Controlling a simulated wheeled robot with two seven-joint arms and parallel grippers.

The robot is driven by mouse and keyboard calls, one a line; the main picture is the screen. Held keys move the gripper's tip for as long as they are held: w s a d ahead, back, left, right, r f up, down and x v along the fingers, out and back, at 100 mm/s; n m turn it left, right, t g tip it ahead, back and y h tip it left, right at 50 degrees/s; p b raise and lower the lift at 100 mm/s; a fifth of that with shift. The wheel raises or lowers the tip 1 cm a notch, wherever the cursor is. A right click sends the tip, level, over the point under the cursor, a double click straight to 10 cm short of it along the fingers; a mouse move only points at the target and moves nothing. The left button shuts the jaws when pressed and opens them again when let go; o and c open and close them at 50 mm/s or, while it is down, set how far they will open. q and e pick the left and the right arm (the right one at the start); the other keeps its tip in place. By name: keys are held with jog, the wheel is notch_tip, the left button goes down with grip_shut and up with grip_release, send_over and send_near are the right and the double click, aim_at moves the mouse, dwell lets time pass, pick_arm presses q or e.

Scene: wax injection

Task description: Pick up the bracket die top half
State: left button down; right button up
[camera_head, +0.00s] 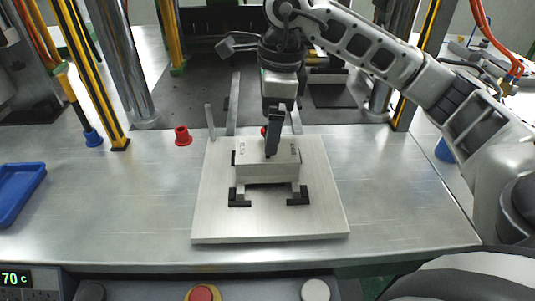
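The bracket die top half looks to be the pale metal block (268,172) with small dark markings on its upper face. It sits on a large square metal plate (217,222) near the middle of the table, between dark corner stops. My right arm reaches in from the right, and my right gripper (271,152) points straight down at the block's top, near its back middle. Its dark fingers overlap each other in this view, so I cannot tell how far apart they are or whether they grip anything. A small red part shows just left of the fingers. My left gripper is not in view.
A red cup-like part (183,136) stands left of the plate, and a blue tray (18,192) lies at the far left. Yellow-black posts (96,85) and metal columns rise behind on both sides.

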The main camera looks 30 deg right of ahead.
jog(key=shift+w+a+f+p, duration=0.1)
jog(key=shift+a+f+p, duration=0.15)
jog(key=shift+f, duration=1.1)
jog(key=shift+w+a+f+p, duration=0.1)
jog(key=shift+a+f+p, duration=0.1)
jog(key=shift+f, duration=1.1)
jog(key=c, duration=1.3)
jog(key=shift+r, duration=0.1)
jog(key=shift+c, duration=1.3)
jog(key=shift+r, duration=0.1)
